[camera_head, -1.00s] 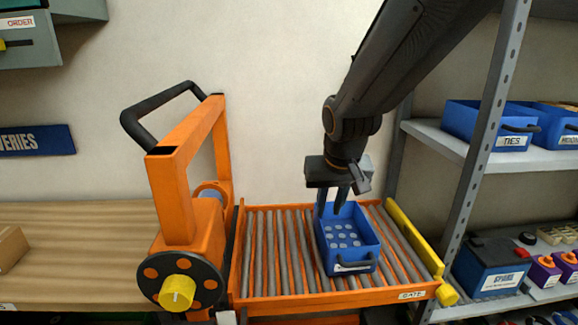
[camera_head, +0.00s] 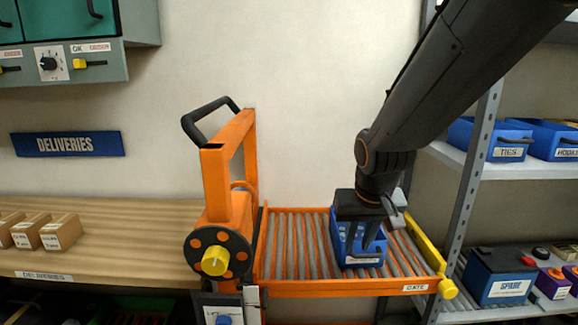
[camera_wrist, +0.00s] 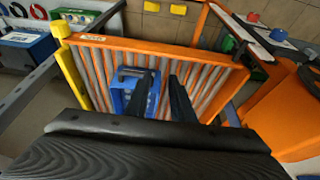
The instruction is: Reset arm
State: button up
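My gripper (camera_head: 361,248) hangs from my dark arm with its two fingers pointing down, in front of the blue bin (camera_head: 341,228) in the head view. The bin sits upright on the grey rollers of the orange roller tray and is partly covered by my gripper. In the wrist view my fingers (camera_wrist: 162,74) stand apart with a gap between them and nothing held. The blue bin (camera_wrist: 121,98) shows behind and left of them, its handle facing up in the picture. I cannot tell whether a finger touches the bin.
The orange roller tray (camera_head: 300,287) has a yellow bar (camera_head: 425,244) at its right and an orange frame (camera_head: 216,180) at its left. A grey shelf post (camera_head: 470,190) stands close right of my arm. A wooden counter (camera_head: 120,236) with small boxes lies left.

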jog(key=s+d+f+g, duration=0.3)
jog(key=s+f, duration=0.5)
jog(key=s, duration=0.5)
jog(key=shift+s+d, duration=0.15)
jog(key=shift+d, duration=0.4)
jog(key=shift+f, duration=0.1)
